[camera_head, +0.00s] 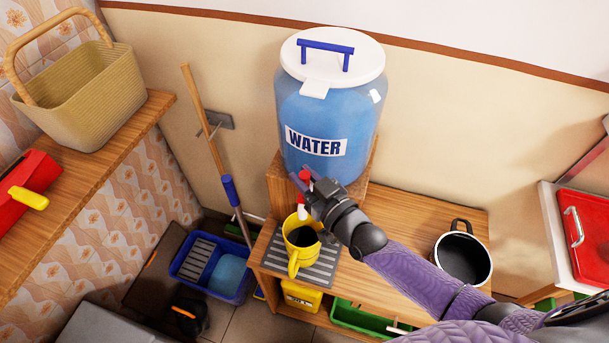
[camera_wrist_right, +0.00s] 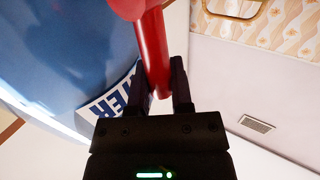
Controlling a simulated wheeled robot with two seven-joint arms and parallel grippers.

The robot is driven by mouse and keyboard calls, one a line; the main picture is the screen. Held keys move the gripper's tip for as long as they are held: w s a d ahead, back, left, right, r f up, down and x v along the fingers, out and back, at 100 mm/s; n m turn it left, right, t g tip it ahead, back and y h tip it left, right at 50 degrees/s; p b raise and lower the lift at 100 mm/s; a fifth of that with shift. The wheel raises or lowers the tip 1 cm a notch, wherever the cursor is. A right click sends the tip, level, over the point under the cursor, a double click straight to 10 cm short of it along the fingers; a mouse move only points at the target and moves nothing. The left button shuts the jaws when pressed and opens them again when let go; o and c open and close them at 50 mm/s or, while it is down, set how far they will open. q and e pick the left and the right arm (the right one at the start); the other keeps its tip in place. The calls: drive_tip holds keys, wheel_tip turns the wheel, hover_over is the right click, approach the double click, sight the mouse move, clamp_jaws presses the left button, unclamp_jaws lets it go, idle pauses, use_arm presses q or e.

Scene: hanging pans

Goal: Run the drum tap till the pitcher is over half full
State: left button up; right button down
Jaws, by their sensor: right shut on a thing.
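The blue water drum (camera_head: 328,110) with a white lid stands on a wooden block on the low bench. Its red tap (camera_head: 304,178) is at the front, low on the drum. The yellow pitcher (camera_head: 293,262) stands below the tap on a grey slatted mat (camera_head: 325,262); its inside looks dark and I cannot tell the water level. My right gripper (camera_head: 309,188) is at the tap. In the right wrist view the gripper (camera_wrist_right: 162,90) is shut on the red tap lever (camera_wrist_right: 154,50), with the drum (camera_wrist_right: 60,50) behind. My left gripper is not in view.
A black pot (camera_head: 462,258) stands on the bench to the right. A basket (camera_head: 80,90) and a red box (camera_head: 30,180) are on the left shelf. A blue tub (camera_head: 213,268) and a long-handled tool (camera_head: 205,130) are left of the bench.

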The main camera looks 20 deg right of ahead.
idle(0.6)
drive_tip(key=shift+f, duration=0.1)
drive_tip(key=shift+s+a+f+n+t+y+b, duration=0.1)
drive_tip(key=shift+s+a+n+t+y+b, duration=0.2)
drive_tip(key=shift+n+b, duration=0.25)
drive_tip(key=shift+s+a+f+n+t+y+b, duration=0.15)
drive_tip(key=shift+s+n+t+b, duration=0.2)
drive_tip(key=shift+n, duration=0.3)
drive_tip(key=shift+s+a+f+n+t+y+b, duration=0.1)
drive_tip(key=shift+s+a+n+t+y+b, duration=0.25)
drive_tip(key=shift+n+b, duration=0.35)
drive_tip(key=shift+s+a+f+n+t+y+b, duration=0.15)
drive_tip(key=shift+s+n+y+b, duration=0.3)
drive_tip(key=shift+n, duration=0.45)
drive_tip(key=shift+r, duration=0.1)
drive_tip(key=c, duration=0.5)
unclamp_jaws()
drive_tip(key=shift+c, duration=0.2)
